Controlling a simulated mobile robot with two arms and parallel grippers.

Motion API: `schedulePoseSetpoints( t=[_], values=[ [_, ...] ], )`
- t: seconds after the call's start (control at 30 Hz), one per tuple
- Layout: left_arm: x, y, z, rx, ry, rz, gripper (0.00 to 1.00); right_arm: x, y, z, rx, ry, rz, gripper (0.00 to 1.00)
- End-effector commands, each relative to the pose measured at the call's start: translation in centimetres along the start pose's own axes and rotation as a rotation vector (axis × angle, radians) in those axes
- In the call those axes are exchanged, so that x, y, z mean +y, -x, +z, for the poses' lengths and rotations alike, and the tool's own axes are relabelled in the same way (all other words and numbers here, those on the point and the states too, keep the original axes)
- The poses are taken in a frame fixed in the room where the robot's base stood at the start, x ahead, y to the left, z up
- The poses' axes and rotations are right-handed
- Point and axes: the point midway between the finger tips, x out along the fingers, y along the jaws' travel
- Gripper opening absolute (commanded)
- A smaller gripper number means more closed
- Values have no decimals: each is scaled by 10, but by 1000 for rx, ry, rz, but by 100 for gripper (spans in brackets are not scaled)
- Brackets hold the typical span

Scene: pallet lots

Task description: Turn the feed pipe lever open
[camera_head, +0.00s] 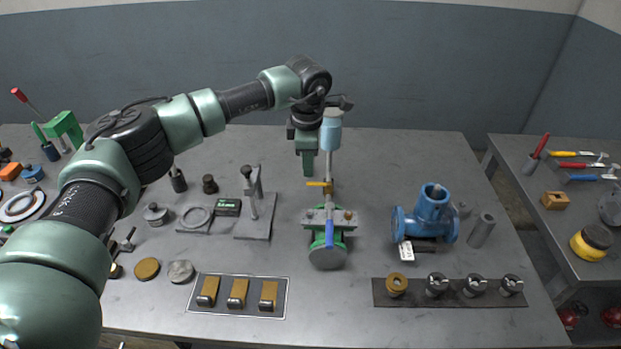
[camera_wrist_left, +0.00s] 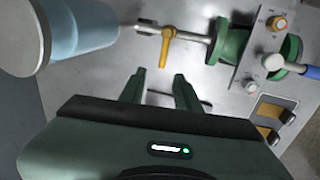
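A small yellow lever (camera_head: 317,184) sits on a thin metal feed pipe (camera_head: 329,165). It points left, crosswise to the pipe. The pipe runs between a light blue cylinder (camera_head: 331,134) and a green valve body (camera_head: 317,240) with a blue handle (camera_head: 329,234). In the left wrist view the yellow lever (camera_wrist_left: 167,49) hangs across the pipe, just beyond my fingertips. My left gripper (camera_head: 309,172) points down beside the pipe, near the lever. Its fingers (camera_wrist_left: 157,88) are apart with nothing between them. My right gripper is not in view.
A blue flanged valve (camera_head: 432,214) stands to the right, and a press stand (camera_head: 257,205) to the left. A tray with brass blocks (camera_head: 238,309) and a dark strip with round fittings (camera_head: 452,292) lie in front. A tool-covered side table (camera_head: 545,225) is at right.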

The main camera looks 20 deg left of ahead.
Motion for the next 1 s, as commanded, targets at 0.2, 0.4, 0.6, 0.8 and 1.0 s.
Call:
schedulePoseSetpoints(
  t=[0.2,0.4,0.6,0.8,1.0],
  values=[
    [-1,-33,0,0,0,-4,32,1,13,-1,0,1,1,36],
    [0,-58,0,0,0,-2,32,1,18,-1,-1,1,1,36],
    [0,-66,0,-1,-1,-1,32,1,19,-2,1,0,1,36],
    [0,-66,0,-1,-1,0,24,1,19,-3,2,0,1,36],
    [0,-66,0,-1,-1,0,0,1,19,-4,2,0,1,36]
  ],
)
